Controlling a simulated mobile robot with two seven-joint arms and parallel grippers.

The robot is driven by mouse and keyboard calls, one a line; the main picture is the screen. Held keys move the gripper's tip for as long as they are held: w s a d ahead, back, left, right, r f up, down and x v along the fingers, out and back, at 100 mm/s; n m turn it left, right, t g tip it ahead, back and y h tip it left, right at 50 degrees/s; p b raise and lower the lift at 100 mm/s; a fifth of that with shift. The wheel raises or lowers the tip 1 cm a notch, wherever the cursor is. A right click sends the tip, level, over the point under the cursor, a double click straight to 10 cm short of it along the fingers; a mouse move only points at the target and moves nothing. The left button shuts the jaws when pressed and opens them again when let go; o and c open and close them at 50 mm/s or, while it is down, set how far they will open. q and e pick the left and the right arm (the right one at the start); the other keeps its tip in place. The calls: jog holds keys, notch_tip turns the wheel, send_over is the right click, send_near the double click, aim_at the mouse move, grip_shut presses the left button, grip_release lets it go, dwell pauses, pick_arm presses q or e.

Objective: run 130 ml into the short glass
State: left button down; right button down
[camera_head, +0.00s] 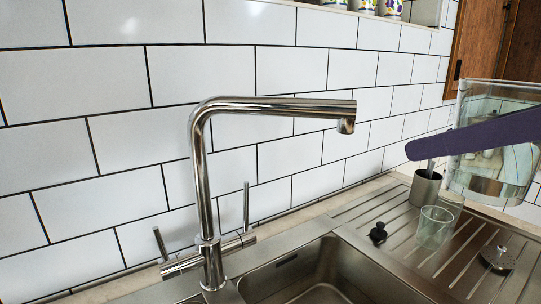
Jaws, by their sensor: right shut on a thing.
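My right gripper (440,144) is at the right edge, with one purple finger across the front of a clear glass (490,187). It is shut on this glass, which is upright, close to the camera and partly cut off by the frame. Its fill cannot be told. A smaller-looking clear glass (435,228) stands on the drainboard. I cannot tell which of the two is the short glass. The chrome tap (205,180) rises at centre, its spout (346,125) pointing right over the sink. No water stream shows. My left gripper is not in view.
The steel sink basin (300,272) is below the spout. A metal cup (425,188), a black stopper (378,233) and a metal strainer (497,258) are on the ribbed drainboard (455,262). The tiled wall is close behind the tap. Air between spout and held glass is clear.

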jog(key=s+r+n+g+y+p, duration=0.3)
jog(key=s+r+n+p, duration=0.1)
jog(key=s+r, duration=0.5)
notch_tip(320, 180, up, 33)
jog(key=p, duration=3.7)
jog(key=shift+d+r, duration=0.15)
jog(key=shift+d, duration=0.25)
